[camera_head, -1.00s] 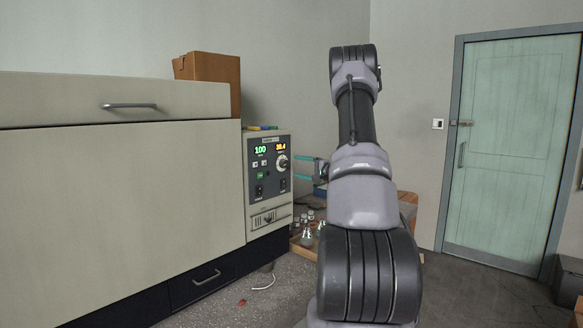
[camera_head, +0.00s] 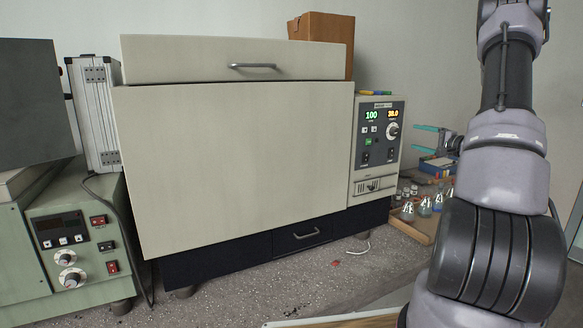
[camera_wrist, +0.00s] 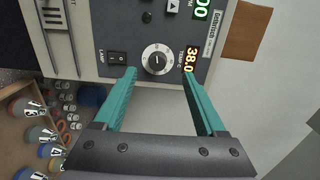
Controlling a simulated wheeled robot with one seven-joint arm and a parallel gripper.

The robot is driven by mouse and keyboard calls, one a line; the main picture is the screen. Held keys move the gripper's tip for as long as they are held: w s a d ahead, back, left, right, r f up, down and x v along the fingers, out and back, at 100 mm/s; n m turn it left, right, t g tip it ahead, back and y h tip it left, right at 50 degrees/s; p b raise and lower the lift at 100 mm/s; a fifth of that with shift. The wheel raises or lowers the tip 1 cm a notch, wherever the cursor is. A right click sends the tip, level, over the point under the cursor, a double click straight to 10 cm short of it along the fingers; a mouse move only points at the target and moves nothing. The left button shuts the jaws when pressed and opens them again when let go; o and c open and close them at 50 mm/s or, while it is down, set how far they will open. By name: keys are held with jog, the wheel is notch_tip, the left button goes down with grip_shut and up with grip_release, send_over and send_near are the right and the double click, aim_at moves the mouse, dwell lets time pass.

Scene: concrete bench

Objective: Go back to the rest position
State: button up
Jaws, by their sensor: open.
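My gripper (camera_head: 432,141) is open and empty, its two teal fingers spread apart to the right of the control panel in the head view. In the wrist view my gripper (camera_wrist: 168,100) shows both teal fingers, with a grey knob (camera_wrist: 157,60) between and beyond their tips. I cannot tell from the wrist view how far the tips are from the panel. The large beige machine (camera_head: 230,160) has its lid shut, and its control panel (camera_head: 379,135) shows a green 100 and an orange 38.0. The knob also shows in the head view (camera_head: 392,130).
A green instrument (camera_head: 85,245) and a silver case (camera_head: 97,112) stand at the left. A wooden tray (camera_head: 418,228) with several labelled flasks sits right of the machine. The bench front (camera_head: 300,290) is mostly clear.

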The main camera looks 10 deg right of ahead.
jog(key=s+a+r+n+g+y, duration=0.1)
jog(key=s+a+r+n+g, duration=0.25)
jog(key=a, duration=0.55)
jog(key=s+a+r+n+g+y, duration=0.1)
jog(key=s+a+r+g, duration=0.25)
jog(key=s+a, duration=0.4)
jog(key=s+a+r+n+g+y, duration=0.1)
jog(key=s+a+r+n+g, duration=0.2)
jog(key=a, duration=0.8)
jog(key=s+a+r+n+h, duration=0.1)
jog(key=s+h, duration=0.2)
jog(key=s, duration=0.7)
jog(key=s+a+r+h, duration=0.1)
jog(key=s+h, duration=0.3)
jog(key=s, duration=0.6)
jog(key=shift+s+a+r+n+t+h, duration=0.15)
jog(key=shift+a+r+n+t+h, duration=0.2)
jog(key=shift+a, duration=0.25)
